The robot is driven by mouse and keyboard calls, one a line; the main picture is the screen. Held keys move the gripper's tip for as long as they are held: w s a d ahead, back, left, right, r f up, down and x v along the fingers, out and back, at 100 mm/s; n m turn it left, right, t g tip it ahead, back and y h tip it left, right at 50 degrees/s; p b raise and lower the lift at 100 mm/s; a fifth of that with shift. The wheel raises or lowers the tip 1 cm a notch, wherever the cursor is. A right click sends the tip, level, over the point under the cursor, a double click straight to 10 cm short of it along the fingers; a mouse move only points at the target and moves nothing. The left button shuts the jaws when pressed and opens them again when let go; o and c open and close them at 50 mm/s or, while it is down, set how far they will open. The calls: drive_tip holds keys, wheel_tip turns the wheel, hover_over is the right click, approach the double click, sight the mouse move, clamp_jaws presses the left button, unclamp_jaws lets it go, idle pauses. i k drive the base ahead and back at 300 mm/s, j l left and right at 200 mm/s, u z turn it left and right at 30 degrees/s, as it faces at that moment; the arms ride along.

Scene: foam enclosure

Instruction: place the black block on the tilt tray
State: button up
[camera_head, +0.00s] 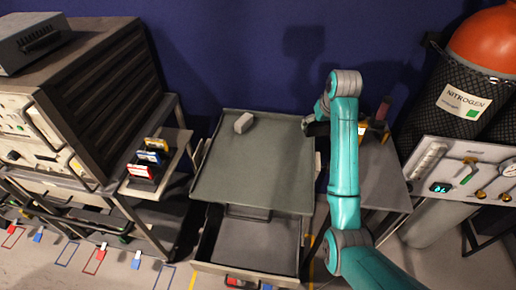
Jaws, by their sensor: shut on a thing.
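The tilt tray (250,175) is a wide grey-green panel with a low rim, in the middle of the head view. It stands above an open lower drawer. My gripper (309,126) is at the tray's far right corner, at the end of my teal arm. It is shut on a small dark thing, which I take to be the black block; it blends with the dark fingers and is mostly hidden. I cannot tell whether it touches the tray.
A light grey block (243,123) lies at the tray's far left. A grey side table (381,172) on the right holds small yellow and red items. A rack with instruments (90,100) stands left, a gas panel (465,175) right. The tray's middle is clear.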

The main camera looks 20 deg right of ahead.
sight(288, 132)
drive_tip(key=i+j+z, duration=0.1)
drive_tip(key=j, duration=0.2)
drive_tip(key=i+j+z, duration=0.25)
drive_tip(key=j, duration=0.4)
drive_tip(key=i+j+z, duration=0.1)
drive_tip(key=j, duration=0.25)
drive_tip(key=i+j+z, duration=0.1)
drive_tip(key=j, duration=0.25)
drive_tip(key=i, duration=0.1)
